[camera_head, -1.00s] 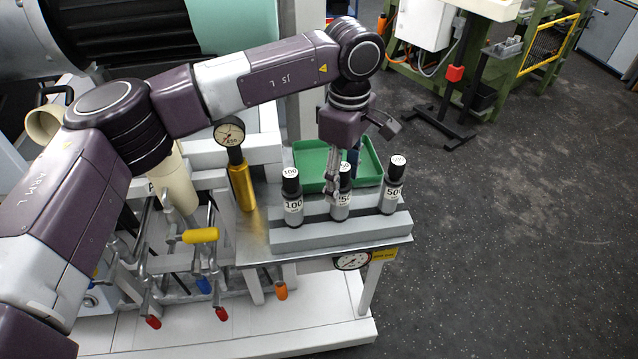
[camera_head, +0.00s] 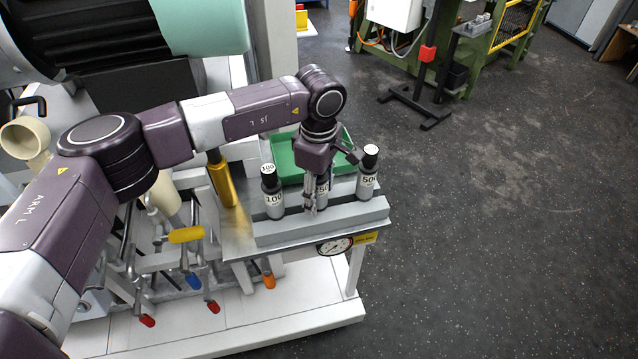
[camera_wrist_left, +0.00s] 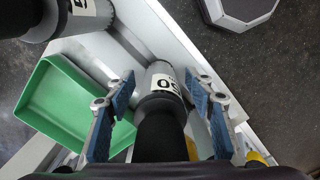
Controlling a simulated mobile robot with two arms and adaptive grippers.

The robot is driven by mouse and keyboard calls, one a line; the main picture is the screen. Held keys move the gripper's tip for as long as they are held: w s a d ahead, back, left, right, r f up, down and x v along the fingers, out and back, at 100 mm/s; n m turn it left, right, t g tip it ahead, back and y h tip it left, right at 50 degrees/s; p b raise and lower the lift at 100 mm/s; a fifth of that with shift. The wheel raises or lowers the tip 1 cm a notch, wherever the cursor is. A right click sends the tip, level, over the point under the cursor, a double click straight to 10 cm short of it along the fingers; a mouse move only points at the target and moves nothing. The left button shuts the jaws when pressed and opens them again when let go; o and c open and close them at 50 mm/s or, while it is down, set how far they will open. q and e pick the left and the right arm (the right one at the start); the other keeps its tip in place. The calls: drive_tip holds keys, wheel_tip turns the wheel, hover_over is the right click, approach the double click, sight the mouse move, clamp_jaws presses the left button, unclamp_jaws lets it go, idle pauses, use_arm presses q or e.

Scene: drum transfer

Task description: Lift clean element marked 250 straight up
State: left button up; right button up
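The clean element marked 250 (camera_head: 323,188) stands upright in the middle of the grey rack (camera_head: 300,232), partly hidden by my left gripper (camera_head: 311,202). In the left wrist view, the element (camera_wrist_left: 160,128) is between the two blue-padded fingers of the left gripper (camera_wrist_left: 160,88). The fingers are apart, with a narrow gap visible on each side of the element. The element's top is hidden in the head view. My right gripper is not in view.
Element 100 (camera_head: 272,196) stands left of the gripper and element 500 (camera_head: 368,176) stands right, both in the rack. A green tray (camera_head: 283,160) lies behind. A round gauge (camera_head: 335,246) is on the table's front. The floor at the right is open.

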use_arm(q)
clamp_jaws()
drive_tip(key=shift+w+r, duration=0.1)
